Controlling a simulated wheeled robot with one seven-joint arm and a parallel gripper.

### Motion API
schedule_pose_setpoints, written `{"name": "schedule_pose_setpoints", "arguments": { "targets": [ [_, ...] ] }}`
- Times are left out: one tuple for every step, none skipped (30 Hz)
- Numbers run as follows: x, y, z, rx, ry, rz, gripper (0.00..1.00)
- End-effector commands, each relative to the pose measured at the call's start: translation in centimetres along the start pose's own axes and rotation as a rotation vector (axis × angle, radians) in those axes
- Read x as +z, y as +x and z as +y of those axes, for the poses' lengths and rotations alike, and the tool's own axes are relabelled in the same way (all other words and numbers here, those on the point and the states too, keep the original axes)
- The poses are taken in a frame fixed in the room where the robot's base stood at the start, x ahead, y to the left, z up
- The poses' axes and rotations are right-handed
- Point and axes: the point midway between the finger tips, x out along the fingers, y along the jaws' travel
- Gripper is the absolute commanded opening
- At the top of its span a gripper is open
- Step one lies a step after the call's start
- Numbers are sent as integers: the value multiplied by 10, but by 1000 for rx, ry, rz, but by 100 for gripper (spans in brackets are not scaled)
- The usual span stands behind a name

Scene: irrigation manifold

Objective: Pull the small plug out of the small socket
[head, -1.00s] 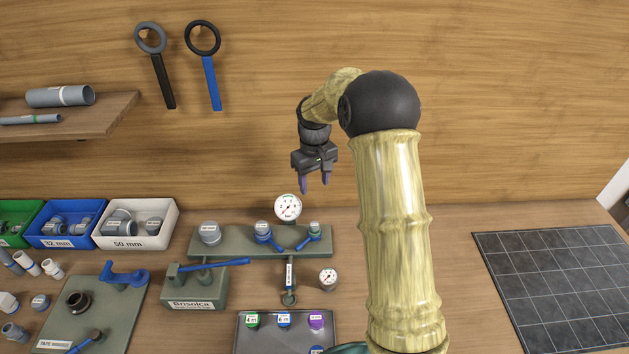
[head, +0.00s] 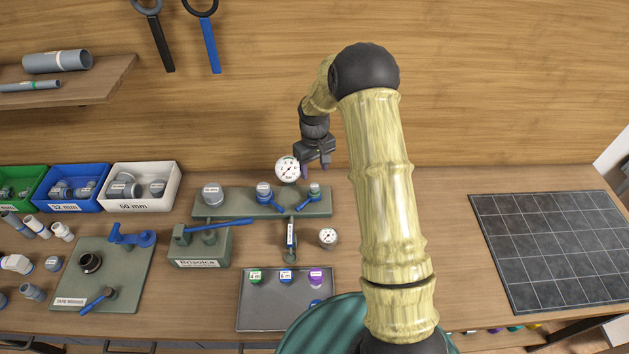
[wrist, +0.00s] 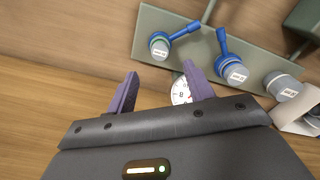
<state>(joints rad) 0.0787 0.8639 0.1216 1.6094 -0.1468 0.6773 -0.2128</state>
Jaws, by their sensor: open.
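The small plug (head: 314,190) is a grey cap with a white label and green ring. It sits at the right end of the grey-green manifold block (head: 232,203), beside a blue lever. In the wrist view the small plug (wrist: 159,47) is upper centre, seated in the block; its socket is hidden beneath it. My gripper (head: 314,171) hangs above and just behind the manifold's right end. In the wrist view its two purple fingers (wrist: 165,90) are apart with nothing gripped between them, and the plug lies beyond them.
The medium plug (head: 263,190) and large plug (head: 212,194) stand left of the small one. A pressure gauge (head: 288,169) rises close to my gripper's left. A tray with caps (head: 262,319) lies in front.

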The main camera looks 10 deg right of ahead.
Motion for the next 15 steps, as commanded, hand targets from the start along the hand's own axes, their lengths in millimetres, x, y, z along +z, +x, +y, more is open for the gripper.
{"name": "schedule_pose_setpoints", "arguments": {
  "targets": [
    [1,7,0,-1,-1,-5,52],
    [1,12,0,-1,-1,-4,52],
    [1,18,0,-1,-1,-5,52],
    [1,23,0,-1,-1,-4,52],
    [1,27,0,0,-1,-4,52],
    [1,34,0,-1,-1,-5,52],
    [1,39,0,0,-1,-4,52],
    [1,44,0,-1,-1,-4,52],
    [1,50,0,-1,-1,-4,52],
    [1,54,0,-1,0,-3,52],
    [1,58,1,-1,1,-4,52],
    [1,63,1,0,2,-3,52],
    [1,66,1,0,2,-3,52],
    [1,69,1,0,2,-2,52],
    [0,72,2,0,2,-1,52]
  ]
}}
